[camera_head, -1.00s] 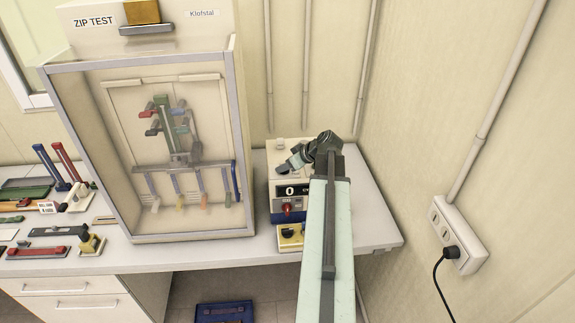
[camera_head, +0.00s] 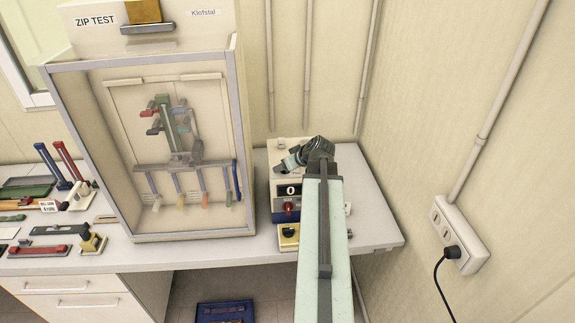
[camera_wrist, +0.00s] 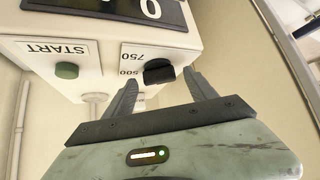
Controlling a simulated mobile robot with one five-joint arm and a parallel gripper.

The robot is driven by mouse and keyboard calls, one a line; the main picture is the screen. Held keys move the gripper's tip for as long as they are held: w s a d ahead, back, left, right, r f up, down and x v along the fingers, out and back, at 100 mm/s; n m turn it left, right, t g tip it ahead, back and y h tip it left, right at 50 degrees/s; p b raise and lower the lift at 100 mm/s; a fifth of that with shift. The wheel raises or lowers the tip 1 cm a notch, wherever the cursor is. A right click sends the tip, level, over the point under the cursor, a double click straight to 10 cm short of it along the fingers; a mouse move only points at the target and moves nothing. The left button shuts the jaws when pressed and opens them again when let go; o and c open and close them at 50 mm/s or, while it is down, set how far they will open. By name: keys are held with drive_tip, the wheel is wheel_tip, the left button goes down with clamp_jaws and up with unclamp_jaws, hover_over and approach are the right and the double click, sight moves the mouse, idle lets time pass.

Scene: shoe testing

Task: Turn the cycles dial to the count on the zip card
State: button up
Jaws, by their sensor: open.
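The cycles dial is a black knob (camera_wrist: 158,74) on the white control box, beside the printed numbers 750 and 500, which appear upside down in the wrist view. My gripper (camera_wrist: 160,80) is open, its two fingers on either side of the knob in the picture; I cannot tell whether they touch it. In the head view my gripper (camera_head: 284,165) is over the control box (camera_head: 276,190), and my arm covers its right side. A small white tag with print (camera_head: 48,205), possibly the zip card, lies at the left; its text is too small to read.
A green START button (camera_wrist: 66,70) and a display reading 0 (camera_wrist: 150,9) are near the dial. A red knob (camera_head: 289,208) and a yellow unit with a black knob (camera_head: 289,236) are at the box's front. The glass-fronted ZIP TEST cabinet (camera_head: 243,140) stands close on the left.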

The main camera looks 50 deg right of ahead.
drive_tip(key=d+p+v, duration=0.1)
drive_tip(key=p+v, duration=0.4)
drive_tip(key=v, duration=0.2)
drive_tip(key=shift+s+a+r, duration=0.2)
drive_tip(key=shift+s+a, duration=0.05)
drive_tip(key=shift+a, duration=0.25)
